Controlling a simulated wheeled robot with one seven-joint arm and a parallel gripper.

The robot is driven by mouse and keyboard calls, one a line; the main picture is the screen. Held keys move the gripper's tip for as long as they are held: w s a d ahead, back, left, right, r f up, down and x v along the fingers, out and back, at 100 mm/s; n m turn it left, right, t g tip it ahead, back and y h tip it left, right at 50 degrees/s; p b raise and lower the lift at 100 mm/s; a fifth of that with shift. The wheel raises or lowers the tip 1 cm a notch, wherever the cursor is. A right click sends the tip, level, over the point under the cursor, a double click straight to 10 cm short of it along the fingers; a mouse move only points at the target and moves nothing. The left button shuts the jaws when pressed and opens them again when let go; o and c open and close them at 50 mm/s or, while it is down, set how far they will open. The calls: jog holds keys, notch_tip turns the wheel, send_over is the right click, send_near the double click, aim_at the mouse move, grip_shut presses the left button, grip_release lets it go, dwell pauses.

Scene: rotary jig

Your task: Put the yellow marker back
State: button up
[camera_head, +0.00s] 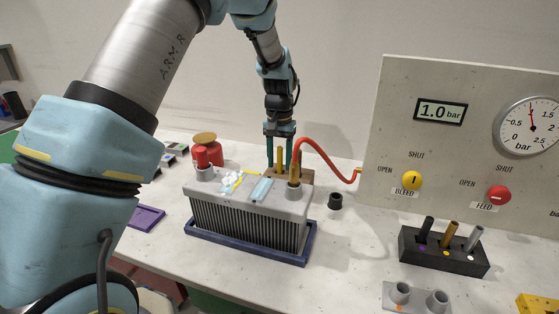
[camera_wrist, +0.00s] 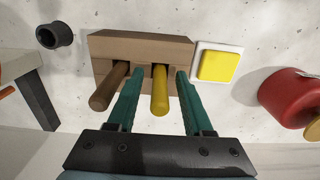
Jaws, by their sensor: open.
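A yellow marker (camera_wrist: 160,92) stands in a brown wooden block (camera_wrist: 112,48) in the wrist view, with a brown marker (camera_wrist: 108,90) to its left in the same block. My gripper (camera_wrist: 158,76) is open, with one teal finger on each side of the yellow marker. I cannot tell whether either finger touches it. In the head view my gripper (camera_head: 280,132) points down at the wooden block (camera_head: 307,175), behind the grey finned unit (camera_head: 205,220). That unit partly hides the block.
A yellow button on a white plate (camera_wrist: 231,62) sits close right of the block in the wrist view. A red hose (camera_head: 325,150) arches beside my gripper to the panel. A dark cup (camera_head: 335,201) and a black rack (camera_head: 462,262) with several pegs stand to the right.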

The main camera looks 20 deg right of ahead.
notch_tip(320, 180, up, 12)
jog(key=b, duration=0.2)
jog(key=shift+r+b, duration=0.15)
jog(key=shift+b, duration=0.15)
jog(key=shift+a, duration=0.1)
jog(key=a+f+n+t, duration=0.1)
jog(key=a+n, duration=0.1)
jog(key=a, duration=0.9)
jog(key=a+f+n, duration=0.2)
jog(key=a, duration=0.9)
jog(key=s+a+f+n, duration=0.3)
jog(key=s+a, duration=0.7)
jog(key=a, duration=0.4)
jog(key=shift+s+a+f+t, duration=0.15)
jog(key=shift+s+f+t, duration=0.2)
jog(key=shift+f, duration=0.35)
